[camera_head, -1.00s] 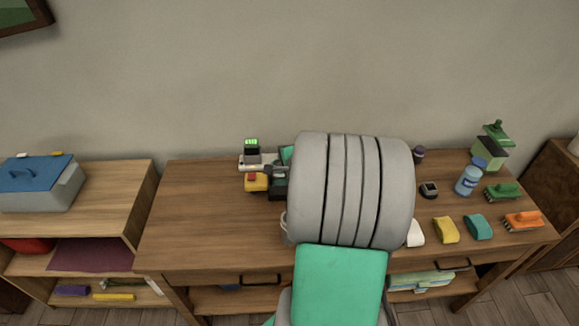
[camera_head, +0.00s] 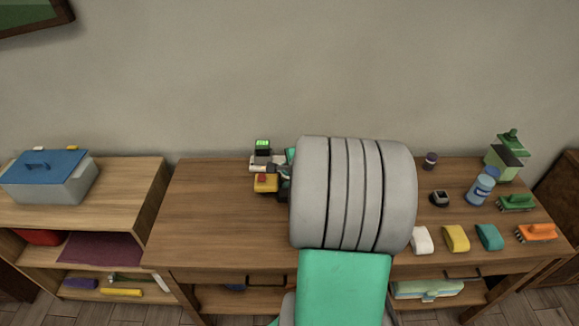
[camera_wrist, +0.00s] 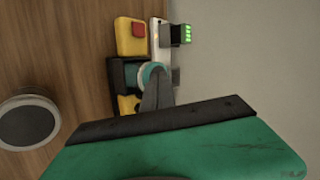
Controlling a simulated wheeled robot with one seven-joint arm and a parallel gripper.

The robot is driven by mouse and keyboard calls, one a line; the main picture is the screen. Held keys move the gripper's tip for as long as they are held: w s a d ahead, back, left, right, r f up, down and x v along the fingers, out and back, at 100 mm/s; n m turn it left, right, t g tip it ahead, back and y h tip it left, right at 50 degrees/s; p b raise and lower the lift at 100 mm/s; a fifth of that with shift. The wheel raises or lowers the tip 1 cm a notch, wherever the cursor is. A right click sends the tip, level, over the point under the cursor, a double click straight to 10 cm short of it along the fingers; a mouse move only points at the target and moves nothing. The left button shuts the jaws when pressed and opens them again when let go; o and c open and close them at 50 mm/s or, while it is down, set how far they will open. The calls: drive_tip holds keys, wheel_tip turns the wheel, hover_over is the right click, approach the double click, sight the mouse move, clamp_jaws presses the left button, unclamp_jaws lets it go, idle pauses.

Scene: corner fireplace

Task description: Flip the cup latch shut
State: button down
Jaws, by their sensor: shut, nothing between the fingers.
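A small device with yellow, black and white parts stands at the back of the wooden desk, left of my arm. Its yellow block (camera_head: 265,183) carries a red button, and the same block shows in the wrist view (camera_wrist: 128,40). A teal round piece (camera_wrist: 148,70) sits on the device's black part (camera_wrist: 122,75). My gripper (camera_wrist: 153,88) is shut and empty, with its fingertips at the teal piece; I cannot tell whether they touch. I cannot clearly make out the cup latch or its position; my fingers and arm hide part of the device.
A black unit with a green display (camera_head: 262,146) stands on the device. A grey round object (camera_wrist: 28,122) is on the desk left of my gripper. A blue bottle (camera_head: 482,188), a green brush (camera_head: 516,203) and coloured blocks are at the right. The desk's left part is clear.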

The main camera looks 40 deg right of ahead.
drive_tip(key=shift+d, duration=0.1)
idle(0.6)
drive_tip(key=shift+s+d, duration=0.15)
drive_tip(key=shift+d, duration=0.6)
drive_tip(key=shift+s+a, duration=0.1)
drive_tip(key=a+f+v, duration=0.1)
drive_tip(key=v, duration=1.2)
drive_tip(key=shift+s+a, duration=0.25)
drive_tip(key=shift+s, duration=0.3)
drive_tip(key=shift+p, duration=0.3)
